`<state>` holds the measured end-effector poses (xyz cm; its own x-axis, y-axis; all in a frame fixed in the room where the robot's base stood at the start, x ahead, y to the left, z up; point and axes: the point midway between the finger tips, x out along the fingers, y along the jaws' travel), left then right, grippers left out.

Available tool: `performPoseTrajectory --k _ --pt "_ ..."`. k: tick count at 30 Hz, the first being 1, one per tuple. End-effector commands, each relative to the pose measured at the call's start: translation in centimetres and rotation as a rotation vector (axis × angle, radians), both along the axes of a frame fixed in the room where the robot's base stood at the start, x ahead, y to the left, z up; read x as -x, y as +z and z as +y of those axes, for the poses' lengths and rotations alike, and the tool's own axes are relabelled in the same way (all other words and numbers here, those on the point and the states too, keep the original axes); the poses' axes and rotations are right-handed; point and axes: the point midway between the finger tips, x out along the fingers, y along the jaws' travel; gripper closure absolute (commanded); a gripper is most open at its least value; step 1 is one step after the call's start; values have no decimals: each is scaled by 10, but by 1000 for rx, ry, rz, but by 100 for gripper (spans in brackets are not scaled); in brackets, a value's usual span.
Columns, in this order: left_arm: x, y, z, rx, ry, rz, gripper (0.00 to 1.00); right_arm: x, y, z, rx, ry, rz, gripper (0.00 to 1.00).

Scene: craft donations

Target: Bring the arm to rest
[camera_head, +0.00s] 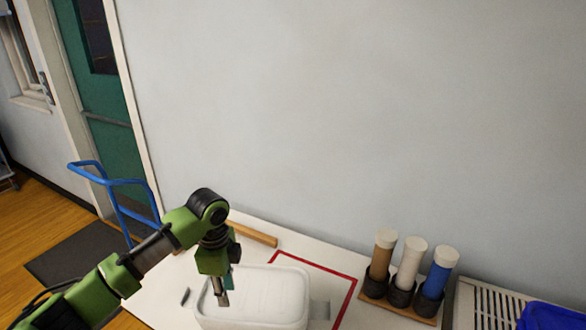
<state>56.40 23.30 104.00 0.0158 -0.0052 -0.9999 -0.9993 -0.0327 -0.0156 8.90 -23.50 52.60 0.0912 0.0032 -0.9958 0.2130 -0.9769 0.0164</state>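My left arm, green and black, comes in from the lower left and bends down at the wrist. My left gripper (222,298) points down at the left part of a white lidded container (270,294) on the white table (165,293). It is seen narrow and small, so I cannot tell whether its fingers are apart, or whether it touches the container. My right gripper is not in view.
A wooden rod (253,234) lies behind the arm. Three capped tubes (409,264) stand in a holder at right, near a slatted crate (482,308) and a blue bin (550,317). A blue trolley handle (116,183) rises at left.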

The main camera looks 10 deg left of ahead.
Motion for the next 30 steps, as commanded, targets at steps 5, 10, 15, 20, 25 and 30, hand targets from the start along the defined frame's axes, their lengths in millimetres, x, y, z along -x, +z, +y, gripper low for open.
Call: performPoseTrajectory --k 5,10,15,20,25,30 --pt "28 -36 -35 37 28 -7 74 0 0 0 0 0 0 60" --pt "75 -74 -82 118 145 -41 74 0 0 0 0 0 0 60" --pt "121 -95 -113 209 334 -75 74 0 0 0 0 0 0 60" --pt "163 -103 -120 276 568 -103 74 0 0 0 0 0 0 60" --pt "204 -103 -103 306 846 -133 74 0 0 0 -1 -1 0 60" --pt "234 -100 -78 296 1052 -165 74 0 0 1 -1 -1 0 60"
